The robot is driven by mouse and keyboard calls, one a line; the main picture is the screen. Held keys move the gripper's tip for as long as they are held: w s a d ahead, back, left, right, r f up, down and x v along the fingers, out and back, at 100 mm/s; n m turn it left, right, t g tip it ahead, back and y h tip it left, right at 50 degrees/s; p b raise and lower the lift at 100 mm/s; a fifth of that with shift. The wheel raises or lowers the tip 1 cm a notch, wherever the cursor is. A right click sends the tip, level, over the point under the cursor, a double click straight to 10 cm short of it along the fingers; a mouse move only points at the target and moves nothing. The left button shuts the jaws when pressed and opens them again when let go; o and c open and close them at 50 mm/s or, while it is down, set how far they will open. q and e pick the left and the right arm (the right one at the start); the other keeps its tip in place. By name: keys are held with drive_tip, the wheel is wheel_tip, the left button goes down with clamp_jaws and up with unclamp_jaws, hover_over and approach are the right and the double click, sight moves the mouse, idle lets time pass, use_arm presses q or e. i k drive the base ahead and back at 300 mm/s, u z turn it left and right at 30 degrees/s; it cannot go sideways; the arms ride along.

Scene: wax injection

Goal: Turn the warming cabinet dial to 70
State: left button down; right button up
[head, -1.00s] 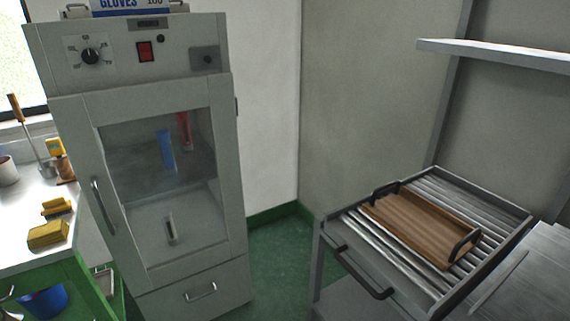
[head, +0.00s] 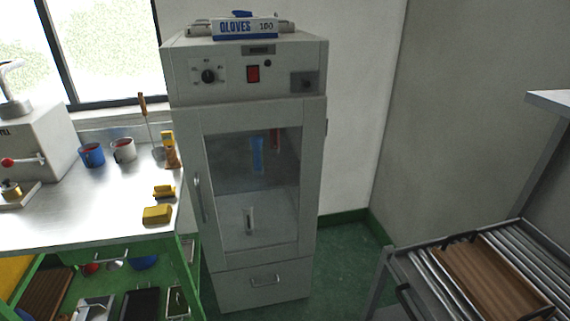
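The warming cabinet (head: 186,140) is a tall grey-white unit in the middle of the head view. Its round black dial (head: 209,75) is at the upper left of the control panel, with small marks around it. The marks are too small to read, and I cannot tell the setting. A red switch (head: 253,74) sits to the right of the dial. The glass door (head: 228,160) appears closed, with a blue item and a red item visible behind it. Neither of my grippers is in view.
A glove box (head: 244,28) lies on top of the cabinet. A green-framed workbench (head: 90,215) with cups and yellow blocks stands close on the left. A slatted rack with a brown tray (head: 490,274) stands at the lower right. Green floor (head: 345,255) shows between cabinet and rack.

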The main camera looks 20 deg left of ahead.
sight(208, 76)
drive_tip(key=z, duration=0.6)
drive_tip(key=k, duration=1)
drive_tip(key=u, duration=1.35)
drive_tip(key=i, duration=0.45)
